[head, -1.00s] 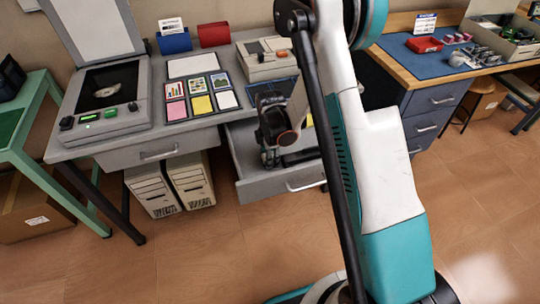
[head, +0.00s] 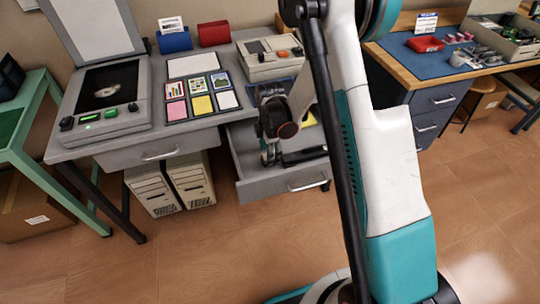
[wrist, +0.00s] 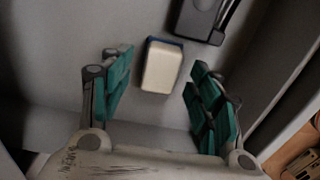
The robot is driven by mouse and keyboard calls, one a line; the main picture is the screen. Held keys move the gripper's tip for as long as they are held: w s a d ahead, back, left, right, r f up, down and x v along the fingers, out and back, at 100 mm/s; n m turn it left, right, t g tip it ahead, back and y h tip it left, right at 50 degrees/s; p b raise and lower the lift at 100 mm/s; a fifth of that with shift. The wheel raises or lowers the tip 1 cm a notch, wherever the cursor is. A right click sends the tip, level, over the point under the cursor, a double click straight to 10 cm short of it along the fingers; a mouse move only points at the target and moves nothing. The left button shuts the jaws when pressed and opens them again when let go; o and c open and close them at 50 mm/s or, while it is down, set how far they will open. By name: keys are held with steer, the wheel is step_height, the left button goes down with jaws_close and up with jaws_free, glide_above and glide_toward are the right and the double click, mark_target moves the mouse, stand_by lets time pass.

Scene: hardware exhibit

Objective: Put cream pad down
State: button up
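The cream pad (wrist: 162,66) is a small cream block with a dark blue far edge. In the wrist view it lies on the grey floor of the open drawer (head: 255,190), ahead of and between my fingers. My gripper (wrist: 160,100) is open, with a gap between the pad and the teal fingers on both sides. In the head view my gripper (head: 270,150) is over the left part of the drawer, and I cannot make out the pad there.
A black desk tool (wrist: 205,18) lies in the drawer beside the pad. The drawer's grey wall (wrist: 265,75) runs along the right in the wrist view. The grey desk (head: 135,155) above holds a scanner (head: 105,100), coloured cards (head: 201,104) and a beige machine (head: 268,65).

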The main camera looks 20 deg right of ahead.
steer(key=s+r+m+t+p, duration=0.2)
steer(key=s+r+m+p, duration=0.15)
steer(key=r, duration=1.75)
steer(key=s+r+m+t, duration=0.2)
steer(key=s+r+m, duration=0.4)
steer(key=s, duration=0.3)
steer(key=s+r+m+t, duration=0.3)
steer(key=s+r+m, duration=0.4)
steer(key=s, duration=0.3)
steer(key=shift+s+r+m+b, duration=0.15)
steer(key=shift+s+m+b, duration=0.15)
steer(key=shift+m, duration=0.45)
